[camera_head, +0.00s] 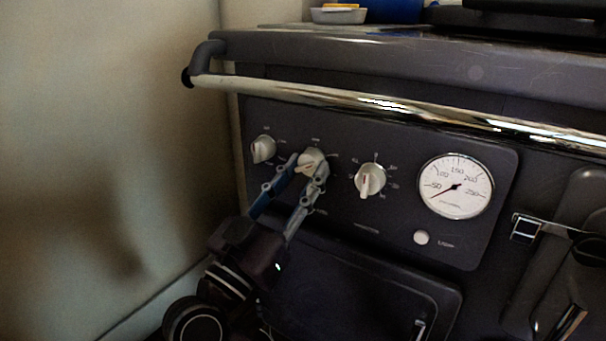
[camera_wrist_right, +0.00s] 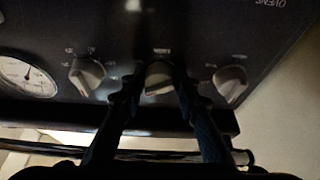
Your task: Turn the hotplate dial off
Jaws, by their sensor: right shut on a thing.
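A row of three white dials is on the dark front panel (camera_head: 340,222) of the stove. The middle dial (camera_head: 313,155) is between the two fingers of my right gripper (camera_head: 308,168), which is shut on it. The right wrist view also shows the middle dial (camera_wrist_right: 158,71) with a finger of the right gripper (camera_wrist_right: 157,84) on each side. Fingers hide part of this dial, and I cannot tell its exact setting. The labels are too small to tell which dial is the hotplate one. My left gripper is not in view.
The left dial (camera_head: 263,149) and right dial (camera_head: 370,181) are close on either side. A round gauge (camera_head: 456,187) is farther right. A chrome rail (camera_head: 390,104) juts out above the dials. A plain wall (camera_head: 110,150) is at left.

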